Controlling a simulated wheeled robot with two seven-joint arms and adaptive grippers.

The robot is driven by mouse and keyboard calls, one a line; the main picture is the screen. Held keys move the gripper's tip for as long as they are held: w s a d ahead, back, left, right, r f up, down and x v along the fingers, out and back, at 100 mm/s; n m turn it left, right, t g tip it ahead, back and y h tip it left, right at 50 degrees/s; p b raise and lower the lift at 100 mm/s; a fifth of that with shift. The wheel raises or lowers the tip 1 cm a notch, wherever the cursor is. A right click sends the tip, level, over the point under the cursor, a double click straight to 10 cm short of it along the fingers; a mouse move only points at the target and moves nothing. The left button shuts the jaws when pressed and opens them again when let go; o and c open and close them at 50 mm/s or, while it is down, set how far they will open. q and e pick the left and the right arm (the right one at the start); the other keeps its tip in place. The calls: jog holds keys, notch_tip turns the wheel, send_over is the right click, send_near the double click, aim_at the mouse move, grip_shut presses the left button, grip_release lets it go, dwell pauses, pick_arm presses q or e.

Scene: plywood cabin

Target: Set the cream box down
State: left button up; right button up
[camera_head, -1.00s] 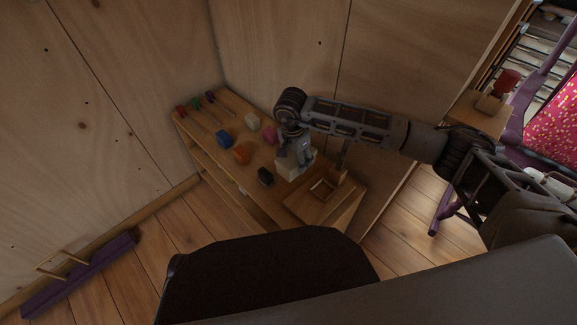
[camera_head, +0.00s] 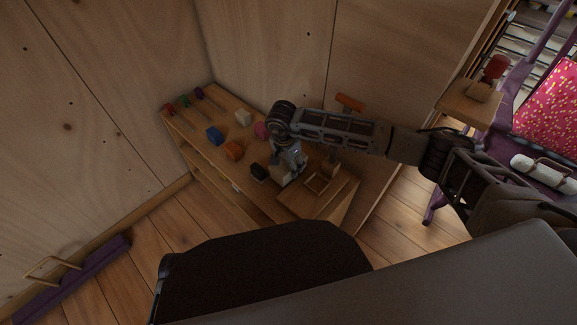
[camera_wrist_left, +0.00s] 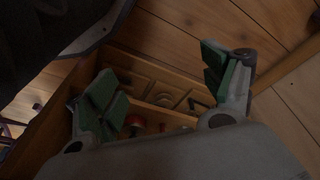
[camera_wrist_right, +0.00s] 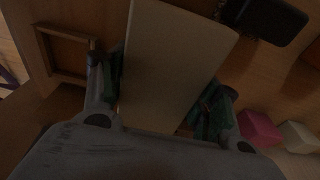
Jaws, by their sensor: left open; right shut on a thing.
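The cream box (camera_wrist_right: 170,65) fills the middle of the right wrist view, between the green-padded fingers of my right gripper (camera_wrist_right: 165,105). My right gripper (camera_head: 287,165) is shut on it, low over the shelf unit's top (camera_head: 222,125), between a black block (camera_head: 258,171) and a square wooden frame (camera_head: 318,182). The box (camera_head: 280,174) is partly hidden by the gripper in the head view; I cannot tell whether it touches the top. My left gripper (camera_wrist_left: 165,95) is open and empty in the left wrist view, outside the head view.
Blue (camera_head: 214,135), orange (camera_head: 234,150), pink (camera_head: 261,130) and cream (camera_head: 243,118) blocks stand left of my right gripper. Screwdrivers with coloured handles (camera_head: 184,101) lie at the far left end.

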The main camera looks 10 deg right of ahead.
aim_at(285, 163)
pick_arm(q)
jog(key=shift+s+d+r, duration=0.1)
jog(key=shift+r, duration=0.15)
pick_arm(e)
jog(key=shift+f, duration=0.5)
pick_arm(q)
jog(key=shift+f, duration=0.1)
pick_arm(e)
jog(key=shift+f, duration=0.1)
pick_arm(q)
jog(key=shift+w+r, duration=0.2)
jog(key=shift+r, duration=0.05)
pick_arm(e)
jog(key=o, duration=1.1)
jog(key=shift+r, duration=0.35)
jog(key=r, duration=0.3)
jog(key=r+p, duration=0.1)
jog(key=r, duration=0.3)
jog(key=a+r+p, duration=0.1)
jog(key=r, duration=0.3)
jog(key=shift+s+a+r, duration=0.1)
jog(key=shift+s, duration=0.3)
pick_arm(q)
jog(key=f, duration=0.2)
jog(key=s+f, duration=0.1)
jog(key=shift+a+g, duration=0.3)
jog(key=shift+a, duration=0.05)
pick_arm(e)
jog(key=shift+r, duration=0.15)
jog(key=shift+o, duration=0.6)
